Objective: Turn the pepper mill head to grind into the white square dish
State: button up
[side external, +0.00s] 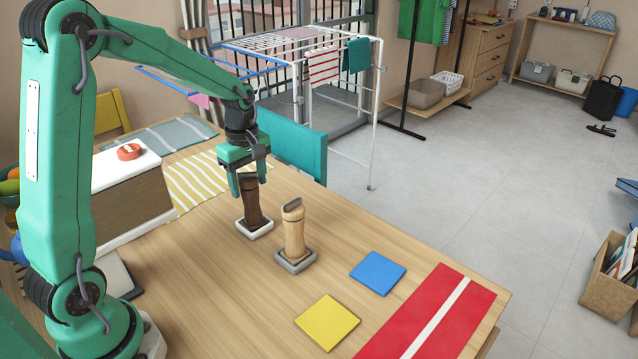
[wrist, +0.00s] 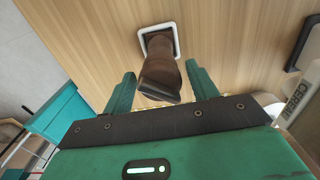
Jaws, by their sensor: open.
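A dark brown pepper mill (side external: 252,205) stands upright in a white square dish (side external: 262,233) on the wooden table. My gripper (side external: 249,183) is open at its head, pointing down with the fingers apart. In the wrist view the mill (wrist: 161,68) shows between the two open fingers of my gripper (wrist: 160,88), with clear gaps on both sides. The white dish (wrist: 177,42) shows around its base there. A light wooden mill (side external: 294,235) with a grey top stands upright in a grey square dish (side external: 298,265), just right of the dark one.
A blue square (side external: 378,273), a yellow square (side external: 327,322) and a red mat with a white stripe (side external: 420,315) lie toward the front right. A box with a white top (side external: 115,170) stands at the left. A teal chair back (side external: 300,150) rises behind the table edge.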

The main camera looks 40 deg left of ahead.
jog(key=shift+c, duration=0.5)
jog(key=c, duration=0.5)
jog(key=m, duration=0.3)
jog(key=shift+m, duration=2.5)
jog(key=o, duration=0.6)
jog(key=shift+r, duration=0.1)
